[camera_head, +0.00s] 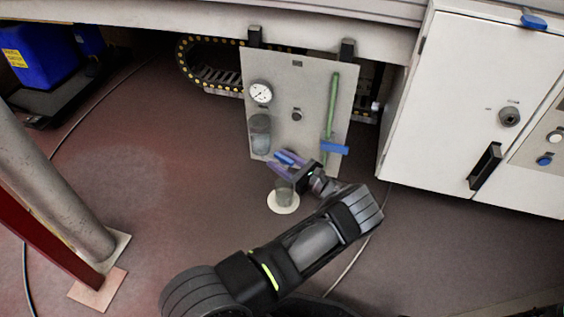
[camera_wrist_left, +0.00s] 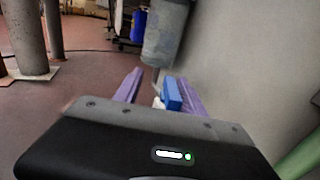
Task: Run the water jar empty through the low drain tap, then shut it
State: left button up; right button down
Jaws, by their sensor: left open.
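The water jar (camera_head: 260,134), a grey translucent cylinder, is mounted on the lower left of a pale upright panel (camera_head: 299,70). In the left wrist view the jar (camera_wrist_left: 166,38) hangs ahead, beyond the fingers. A blue tap lever (camera_wrist_left: 172,94) lies between the purple fingers, close to the right one; it also shows in the head view (camera_head: 284,158). My left gripper (camera_head: 277,160) is open around the lever, below and right of the jar; its fingers show in the wrist view (camera_wrist_left: 160,78). I cannot tell the water level or whether water runs. My right gripper is out of view.
A grey cup (camera_head: 284,190) on a pale round disc (camera_head: 283,208) stands on the floor under my gripper. The panel bears a round gauge (camera_head: 261,92) and a green tube (camera_head: 332,105) with a blue handle (camera_head: 334,147). A white cabinet (camera_head: 450,100) stands right.

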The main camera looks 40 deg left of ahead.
pick_arm(q)
jog(key=shift+c, duration=0.5)
jog(key=shift+d+f, duration=0.1)
jog(key=shift+d, duration=0.05)
jog(key=c, duration=0.9)
grip_shut()
jog(key=shift+d+f, duration=0.1)
jog(key=shift+o, duration=2.1)
grip_release()
jog(key=o, duration=0.6)
jog(key=shift+s+a, duration=0.15)
jog(key=shift+a, duration=0.05)
jog(key=shift+d, duration=0.1)
